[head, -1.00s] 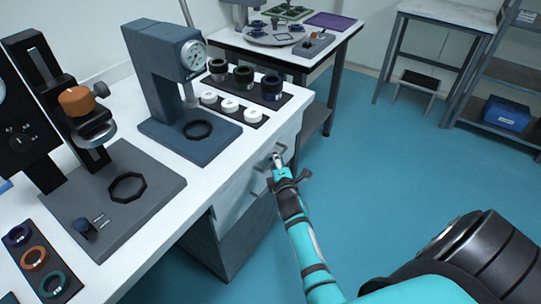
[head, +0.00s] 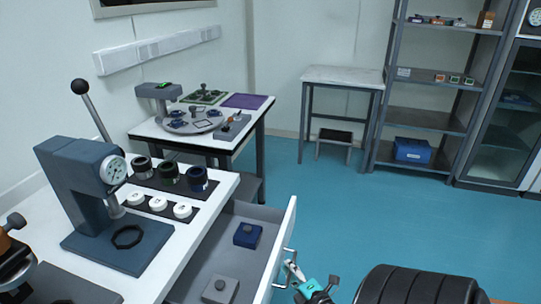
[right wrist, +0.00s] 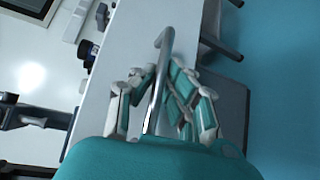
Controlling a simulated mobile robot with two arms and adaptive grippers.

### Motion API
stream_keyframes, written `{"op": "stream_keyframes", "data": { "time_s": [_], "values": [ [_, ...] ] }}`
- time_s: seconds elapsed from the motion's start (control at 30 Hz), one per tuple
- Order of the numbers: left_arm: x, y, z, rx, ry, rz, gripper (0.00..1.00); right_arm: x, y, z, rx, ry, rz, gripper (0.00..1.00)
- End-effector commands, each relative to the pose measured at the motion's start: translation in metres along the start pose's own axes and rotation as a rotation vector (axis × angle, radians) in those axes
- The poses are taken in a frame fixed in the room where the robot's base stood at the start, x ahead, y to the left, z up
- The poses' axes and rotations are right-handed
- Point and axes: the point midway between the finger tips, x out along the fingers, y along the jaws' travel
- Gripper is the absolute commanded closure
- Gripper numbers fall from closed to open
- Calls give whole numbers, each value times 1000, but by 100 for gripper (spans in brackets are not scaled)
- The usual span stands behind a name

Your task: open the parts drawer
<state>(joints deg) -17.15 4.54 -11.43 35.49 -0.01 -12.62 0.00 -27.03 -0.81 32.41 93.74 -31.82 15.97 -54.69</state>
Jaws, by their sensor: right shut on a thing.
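The parts drawer (head: 228,236) stands pulled out from the white bench in the head view. Inside it lie a dark blue block-like part (head: 248,235) and a grey one (head: 220,290), each with a knob on top. My right gripper (head: 290,268) is at the bar handle (head: 283,262) on the drawer's front. In the right wrist view the fingers (right wrist: 160,95) are on both sides of the handle bar (right wrist: 158,75), shut on it. My left gripper is in neither view.
A second table (head: 240,130) stands behind. Shelves (head: 425,118) are at the back right.

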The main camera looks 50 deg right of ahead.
Motion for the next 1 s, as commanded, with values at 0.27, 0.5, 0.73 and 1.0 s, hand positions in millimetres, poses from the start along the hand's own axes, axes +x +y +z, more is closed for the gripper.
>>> {"op": "stream_keyframes", "data": {
  "time_s": [0.27, 0.5, 0.73, 1.0],
  "values": [
    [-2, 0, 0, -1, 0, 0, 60, -19, -1, 22, -5, 0, 9, 100],
    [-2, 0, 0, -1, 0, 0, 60, -22, -2, 26, -5, 0, 11, 100],
    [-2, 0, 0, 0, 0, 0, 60, -22, -2, 26, -6, 0, 12, 100],
    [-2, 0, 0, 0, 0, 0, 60, -23, -4, 25, -3, 0, 8, 66]
  ]
}}
